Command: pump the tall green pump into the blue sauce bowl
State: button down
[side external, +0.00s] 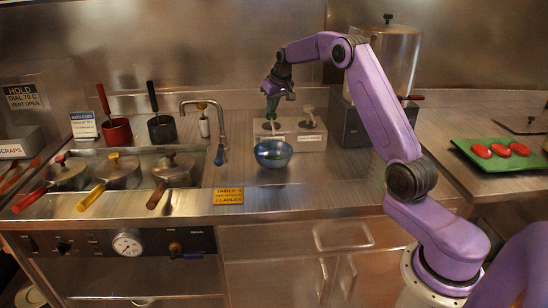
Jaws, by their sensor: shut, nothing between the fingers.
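The blue sauce bowl (273,154) sits upright on the steel counter, in front of a pale pump stand. The green pump (271,107) rises from the left side of that stand, behind the bowl. My gripper (275,91) is shut and empty, pointing down directly over the green pump's head. It hides part of the head, and I cannot tell whether it touches it. The inside of the bowl shows dark, and I cannot make out any sauce in it.
A shorter grey pump (307,113) stands on the right of the stand (312,138). A tap (219,153) and lidded pots (119,168) are to the left. A tall dispenser (388,57) stands behind my arm. The counter right of the bowl is clear.

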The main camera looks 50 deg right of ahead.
jog(key=shift+r, duration=1.75)
jog(key=shift+f, duration=0.2)
jog(key=shift+f, duration=1.75)
jog(key=shift+r, duration=1.95)
notch_tip(320, 180, up, 6)
